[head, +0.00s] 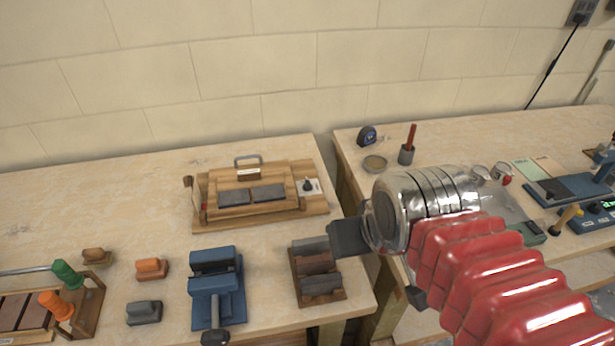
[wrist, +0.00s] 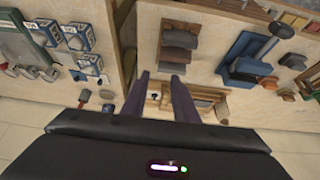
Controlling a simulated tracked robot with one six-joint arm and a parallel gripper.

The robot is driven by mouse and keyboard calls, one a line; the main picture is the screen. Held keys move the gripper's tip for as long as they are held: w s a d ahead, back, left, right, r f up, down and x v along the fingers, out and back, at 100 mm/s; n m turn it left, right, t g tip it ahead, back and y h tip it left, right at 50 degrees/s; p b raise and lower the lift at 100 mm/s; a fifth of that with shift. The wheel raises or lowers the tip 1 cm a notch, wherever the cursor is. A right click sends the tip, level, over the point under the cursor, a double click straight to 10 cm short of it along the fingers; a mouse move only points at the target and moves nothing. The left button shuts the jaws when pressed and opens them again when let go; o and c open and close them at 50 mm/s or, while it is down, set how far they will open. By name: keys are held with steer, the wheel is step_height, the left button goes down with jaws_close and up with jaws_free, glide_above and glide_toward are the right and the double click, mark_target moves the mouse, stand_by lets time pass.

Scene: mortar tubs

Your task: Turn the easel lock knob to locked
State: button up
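The wooden easel (head: 262,208) stands at the back of the left bench, with dark grey panels on its sloped face. Its lock knob (head: 308,186) is small and dark, on a white plate at the easel's right side; the plate's markings are too small to read. In the wrist view the easel (wrist: 205,97) appears turned around beyond the fingers, and the pale plate (wrist: 153,98) shows between them, small and blurred. My gripper (wrist: 160,75) is open and empty, its two dark fingers apart. In the head view its dark body is right of and nearer than the easel, apart from the knob.
A wooden rack with dark blocks (head: 321,284) and a blue vise-like fixture (head: 216,290) stand at the bench front. Orange and grey handled blocks (head: 151,268) lie left. A gap separates the benches.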

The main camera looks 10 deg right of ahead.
steer(key=w+r+g, duration=0.1)
steer(key=w+r, duration=0.4)
steer(key=w, duration=0.4)
steer(key=g, duration=0.5)
glide_above(307, 181)
step_height(307, 181, down, 9)
step_height(307, 181, down, 14)
steer(key=shift+r, duration=0.1)
steer(key=shift+c, duration=0.7)
